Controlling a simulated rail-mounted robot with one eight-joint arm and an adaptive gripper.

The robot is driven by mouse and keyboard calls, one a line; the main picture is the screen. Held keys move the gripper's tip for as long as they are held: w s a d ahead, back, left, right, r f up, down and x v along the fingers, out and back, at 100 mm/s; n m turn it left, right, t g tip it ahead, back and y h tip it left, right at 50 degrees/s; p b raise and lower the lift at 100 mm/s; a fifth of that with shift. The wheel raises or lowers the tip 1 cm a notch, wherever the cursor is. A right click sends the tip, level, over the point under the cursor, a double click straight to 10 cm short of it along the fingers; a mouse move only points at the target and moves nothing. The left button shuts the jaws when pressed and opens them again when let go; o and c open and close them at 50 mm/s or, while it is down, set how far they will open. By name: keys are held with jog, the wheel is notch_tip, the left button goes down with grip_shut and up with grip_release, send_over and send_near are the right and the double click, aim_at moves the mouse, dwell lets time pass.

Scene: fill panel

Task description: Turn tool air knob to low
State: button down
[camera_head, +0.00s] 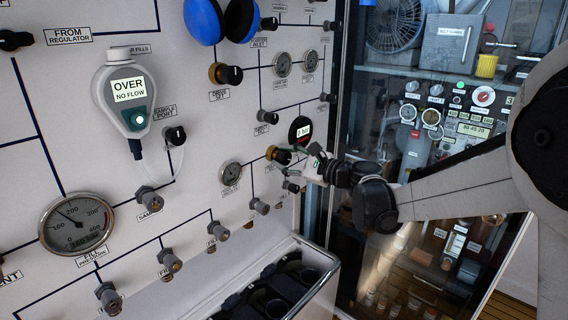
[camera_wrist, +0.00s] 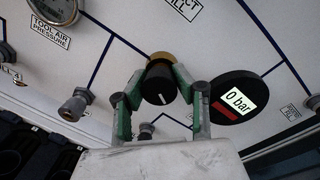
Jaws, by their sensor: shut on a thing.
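A black knob with a gold base (camera_wrist: 158,84) is on the white panel in the wrist view, between a gauge labelled "TOOL AIR PRESSURE" (camera_wrist: 52,10) and a round black display reading "0 bar" (camera_wrist: 238,98). A short white mark on its face points roughly downward in that view. The knob also shows in the head view (camera_head: 281,157), right of the middle of the panel. My gripper (camera_head: 298,160) reaches it from the right. Its green-padded fingers stand on both sides of the knob and are shut on it. The knob's own label is hidden.
A metal fitting (camera_wrist: 75,106) sticks out left of my gripper. Other knobs, fittings and an "OVER NO FLOW" meter (camera_head: 130,95) cover the panel. A white bin with black compartments (camera_head: 318,287) stands below. A glass-fronted cabinet (camera_head: 345,150) is to the right.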

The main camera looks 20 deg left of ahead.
jog(key=n, duration=0.2)
jog(key=n+b, duration=0.1)
jog(key=shift+s+f+n, duration=0.15)
jog(key=shift+f+n, duration=0.15)
jog(key=shift+n, duration=0.1)
jog(key=n+b, duration=0.1)
jog(key=n, duration=0.2)
jog(key=shift+h+b, duration=0.3)
jog(key=shift+b, duration=0.1)
jog(key=n+b, duration=0.1)
jog(key=n, duration=0.2)
jog(key=shift+n+t, duration=0.4)
jog(key=n+b, duration=0.1)
jog(key=n, duration=0.2)
jog(key=n+t+b, duration=0.1)
jog(key=n, duration=0.4)
jog(key=shift+w+r+n+b, duration=0.1)
jog(key=shift+n+b, duration=0.1)
jog(key=shift+n, duration=0.75)
jog(key=shift+w+r+n+b, duration=0.1)
jog(key=shift+n+b, duration=0.05)
jog(key=shift+n, duration=0.8)
jog(key=c, duration=1.3)
grip_release()
